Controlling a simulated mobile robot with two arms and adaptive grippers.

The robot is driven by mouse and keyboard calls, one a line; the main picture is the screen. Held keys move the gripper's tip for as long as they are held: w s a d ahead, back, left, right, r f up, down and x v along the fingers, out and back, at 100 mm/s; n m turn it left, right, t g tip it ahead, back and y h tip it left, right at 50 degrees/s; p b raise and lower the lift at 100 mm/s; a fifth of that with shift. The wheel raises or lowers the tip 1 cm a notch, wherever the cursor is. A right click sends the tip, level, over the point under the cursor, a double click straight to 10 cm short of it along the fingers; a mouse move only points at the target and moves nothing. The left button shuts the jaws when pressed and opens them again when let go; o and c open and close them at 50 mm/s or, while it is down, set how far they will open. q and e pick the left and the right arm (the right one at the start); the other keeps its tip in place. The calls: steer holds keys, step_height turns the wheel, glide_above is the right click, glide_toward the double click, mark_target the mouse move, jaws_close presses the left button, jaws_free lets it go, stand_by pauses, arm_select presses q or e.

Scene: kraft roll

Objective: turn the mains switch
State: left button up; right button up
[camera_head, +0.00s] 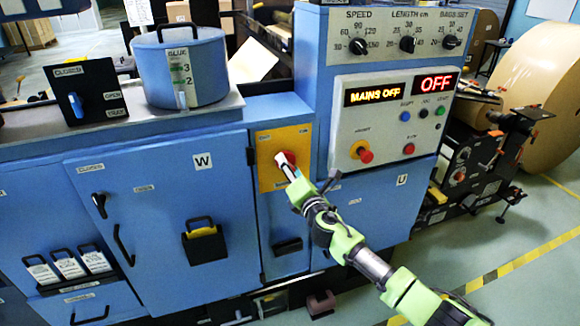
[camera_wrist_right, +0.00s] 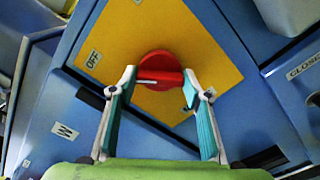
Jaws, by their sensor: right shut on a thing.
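The mains switch is a red rotary knob (camera_head: 285,158) on a yellow plate (camera_head: 268,182) on the blue machine's front. In the right wrist view, the red knob (camera_wrist_right: 158,62) has a grip bar with a white line toward its left end. An OFF label (camera_wrist_right: 94,59) is on the yellow plate to its left. My right gripper (camera_wrist_right: 160,82) is shut on the bar, one finger at each end. In the head view, my right gripper (camera_head: 291,172) reaches the knob from the lower right and partly hides it. My left gripper is not in view.
The display (camera_head: 375,94) reads MAINS OFF, and another display (camera_head: 437,83) reads OFF. A red button (camera_head: 361,151) is on the white panel to the right. A blue pot (camera_head: 182,70) stands on the top left of the machine. Cabinet handles stick out at left.

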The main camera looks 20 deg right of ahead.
steer(key=shift+f+n, duration=0.1)
steer(key=shift+n, duration=0.5)
steer(key=o, duration=1.1)
steer(key=s, duration=1.2)
steer(key=shift+d, duration=0.2)
